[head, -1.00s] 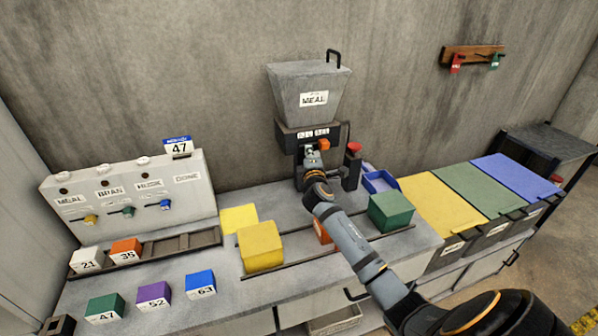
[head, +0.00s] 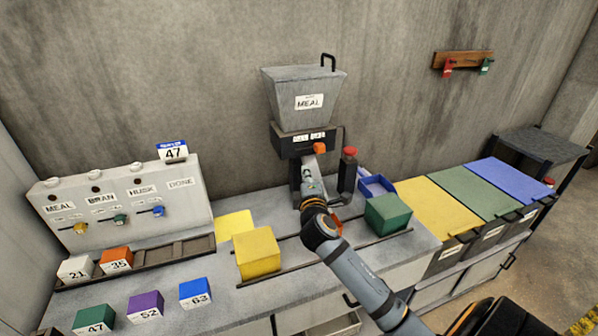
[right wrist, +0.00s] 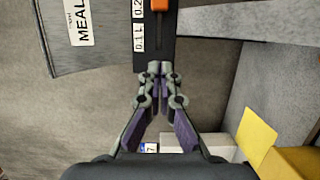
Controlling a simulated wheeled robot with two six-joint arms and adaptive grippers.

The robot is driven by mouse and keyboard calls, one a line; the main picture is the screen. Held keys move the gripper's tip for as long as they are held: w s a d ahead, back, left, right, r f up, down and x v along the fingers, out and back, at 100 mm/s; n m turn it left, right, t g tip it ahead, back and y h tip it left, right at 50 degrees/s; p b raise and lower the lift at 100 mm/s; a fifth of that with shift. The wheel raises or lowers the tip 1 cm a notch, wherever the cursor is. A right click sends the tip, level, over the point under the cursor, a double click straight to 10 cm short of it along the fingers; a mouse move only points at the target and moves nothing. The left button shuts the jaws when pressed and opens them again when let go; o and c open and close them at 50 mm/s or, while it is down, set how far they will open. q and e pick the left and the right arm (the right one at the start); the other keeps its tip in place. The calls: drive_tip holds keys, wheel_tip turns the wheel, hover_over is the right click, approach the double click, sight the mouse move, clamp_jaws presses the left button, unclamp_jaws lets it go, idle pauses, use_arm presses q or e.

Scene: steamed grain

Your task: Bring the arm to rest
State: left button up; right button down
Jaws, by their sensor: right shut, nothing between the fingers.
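My right arm reaches up across the counter (head: 130,272) from the lower right in the head view. Its gripper (head: 312,160) is at the front of the grey MEAL hopper (head: 304,98), just below the orange slider (head: 320,147). The right wrist view shows the gripper (right wrist: 160,85) with its fingers together and nothing between them. The hopper's dark label strip (right wrist: 153,52) and the orange slider (right wrist: 160,5) lie beyond the fingertips there. I cannot tell whether the fingertips touch the hopper. My left gripper is not in view.
A yellow block (head: 257,253) and a green block (head: 388,214) stand on rails beside my arm. A red-topped post (head: 349,170) and a blue tray (head: 376,185) are close right of the gripper. Numbered cubes and a labelled panel (head: 130,200) are at left.

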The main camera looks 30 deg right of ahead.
drive_tip(key=shift+a, duration=0.1)
drive_tip(key=s+a+f+m+g+y, duration=0.1)
drive_tip(key=s+a+f+m+g, duration=0.1)
drive_tip(key=s+f+m+g, duration=0.3)
drive_tip(key=s+a+f+y, duration=0.1)
drive_tip(key=s+a+f, duration=0.15)
drive_tip(key=f, duration=0.45)
drive_tip(key=s+a+f+m+g+y, duration=0.35)
drive_tip(key=s+a+f, duration=0.2)
drive_tip(key=s, duration=0.45)
drive_tip(key=s+a+f+m+g+y, duration=0.2)
drive_tip(key=s+a+f+m+g, duration=0.15)
drive_tip(key=s+f, duration=0.45)
drive_tip(key=s+d+f+g, duration=0.1)
drive_tip(key=s+f, duration=0.2)
drive_tip(key=f, duration=1)
drive_tip(key=s+d+f+g, duration=0.1)
drive_tip(key=s+f, duration=0.1)
drive_tip(key=f, duration=1.1)
drive_tip(key=s+d+f, duration=0.1)
drive_tip(key=s+f, duration=1.3)
drive_tip(key=s, duration=0.3)
drive_tip(key=shift+s+g, duration=0.2)
drive_tip(key=shift+g, duration=0.1)
